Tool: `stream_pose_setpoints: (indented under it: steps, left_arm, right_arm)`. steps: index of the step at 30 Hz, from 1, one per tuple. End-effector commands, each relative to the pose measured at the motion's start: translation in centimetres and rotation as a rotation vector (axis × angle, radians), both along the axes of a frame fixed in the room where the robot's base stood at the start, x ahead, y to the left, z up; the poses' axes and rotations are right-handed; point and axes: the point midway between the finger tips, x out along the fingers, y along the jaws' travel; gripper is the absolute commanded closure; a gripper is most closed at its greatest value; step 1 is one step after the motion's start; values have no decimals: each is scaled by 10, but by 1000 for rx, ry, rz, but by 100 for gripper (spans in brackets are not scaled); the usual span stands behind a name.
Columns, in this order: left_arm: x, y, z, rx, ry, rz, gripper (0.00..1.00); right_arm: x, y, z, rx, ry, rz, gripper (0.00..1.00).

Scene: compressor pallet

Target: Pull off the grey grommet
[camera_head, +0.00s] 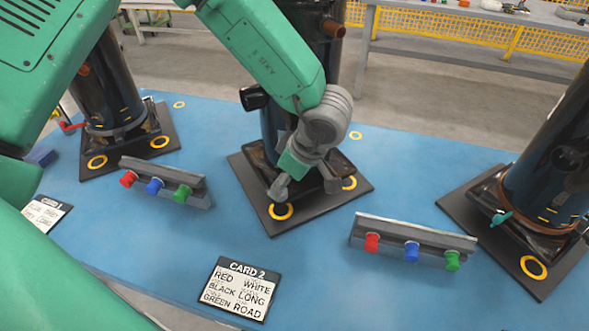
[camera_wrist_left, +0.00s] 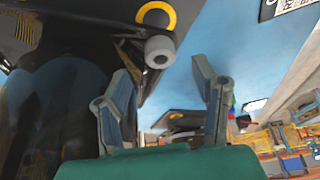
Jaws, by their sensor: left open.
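The grey grommet (camera_wrist_left: 159,51) shows in the left wrist view as a short, pale grey round piece at the foot of the middle compressor, beside a yellow ring. In the head view I cannot tell it apart from my grey fingers. My left gripper (camera_head: 304,187) is low at the front of the middle black compressor (camera_head: 270,130), over its dark base plate. In the left wrist view the fingers of my left gripper (camera_wrist_left: 162,80) are spread, with nothing between them. The grommet lies just beyond the fingertips, apart from them. My right gripper is out of view.
Grey racks with red, blue and green knobs stand left (camera_head: 190,197) and right (camera_head: 400,228) of the middle base plate. Other compressors stand left (camera_head: 105,85) and right (camera_head: 550,160). Card 2 (camera_head: 240,289) lies in front. Blue pallet surface (camera_head: 330,270) is clear between them.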

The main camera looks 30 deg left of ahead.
Motion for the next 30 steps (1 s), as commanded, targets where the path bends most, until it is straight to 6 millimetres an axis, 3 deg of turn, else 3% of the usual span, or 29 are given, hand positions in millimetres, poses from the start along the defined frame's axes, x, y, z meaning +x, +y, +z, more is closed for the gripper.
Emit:
stream_pose_setpoints:
  steps: [3, 9, 20, 24, 26, 27, 29, 30]
  left_arm:
    - [0, 8, -20, 0, 2, 1, 47]
    - [0, 14, -36, -1, 0, 1, 47]
    - [0, 16, -39, -1, -1, 1, 47]
    - [0, 16, -39, -1, -1, 1, 96]
    - [1, 16, -39, -1, -1, 1, 98]
    - [1, 16, -39, -1, -1, 1, 74]
    - [1, 16, -39, -1, -1, 1, 95]
    - [1, 16, -39, -1, -1, 1, 100]
  right_arm:
    - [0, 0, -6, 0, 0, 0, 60]
    - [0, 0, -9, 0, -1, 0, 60]
    - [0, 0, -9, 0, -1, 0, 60]
    - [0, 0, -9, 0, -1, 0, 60]
    - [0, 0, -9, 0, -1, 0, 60]
    - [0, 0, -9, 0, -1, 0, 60]
    - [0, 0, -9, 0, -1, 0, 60]
    - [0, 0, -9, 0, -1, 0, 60]
